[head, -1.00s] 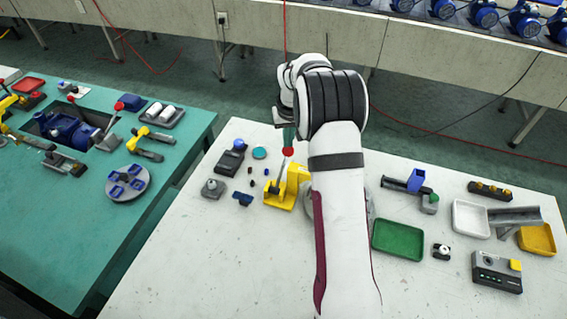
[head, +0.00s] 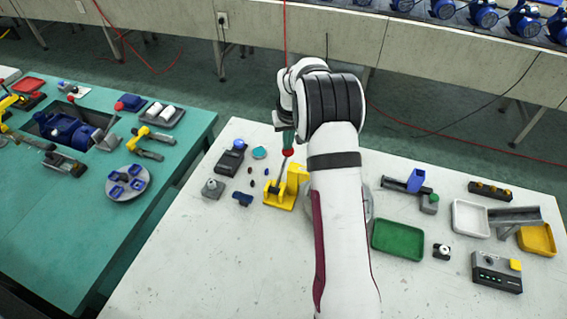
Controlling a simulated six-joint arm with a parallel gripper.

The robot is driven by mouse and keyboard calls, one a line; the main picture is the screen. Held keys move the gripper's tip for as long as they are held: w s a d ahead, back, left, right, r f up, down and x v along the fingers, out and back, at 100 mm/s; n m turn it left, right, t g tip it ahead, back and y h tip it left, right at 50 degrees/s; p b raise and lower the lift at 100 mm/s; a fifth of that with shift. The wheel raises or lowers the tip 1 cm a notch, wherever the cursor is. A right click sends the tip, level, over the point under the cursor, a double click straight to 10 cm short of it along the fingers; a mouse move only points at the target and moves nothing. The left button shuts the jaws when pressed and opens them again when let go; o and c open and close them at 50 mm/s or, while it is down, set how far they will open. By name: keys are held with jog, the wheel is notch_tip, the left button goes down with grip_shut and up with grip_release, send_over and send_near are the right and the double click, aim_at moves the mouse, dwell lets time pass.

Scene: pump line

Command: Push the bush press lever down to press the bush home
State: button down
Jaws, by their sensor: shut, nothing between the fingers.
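The yellow bush press (head: 282,196) stands on the white table, left of my arm. Its lever (head: 281,174) rises at a tilt from the press, with a red knob (head: 288,152) at its top. My gripper (head: 288,141) is shut and empty, pointing down right at the knob. It appears to touch the knob from above, but contact is hard to tell at this size. The bush and the inside of the press cannot be made out. My arm covers the table just right of the press.
Right of my arm are a green tray (head: 398,240) and a white tray (head: 470,219). The table's front left is clear.

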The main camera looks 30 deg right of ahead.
jog(key=shift+f, duration=0.5)
jog(key=shift+d+f, duration=0.1)
jog(key=shift+f, duration=0.05)
jog(key=shift+w+f, duration=0.1)
jog(key=shift+f, duration=0.3)
dwell(0.4)
jog(key=shift+w+d+f, duration=0.1)
jog(key=shift+d+f, duration=0.05)
jog(key=shift+f, duration=0.2)
dwell(0.6)
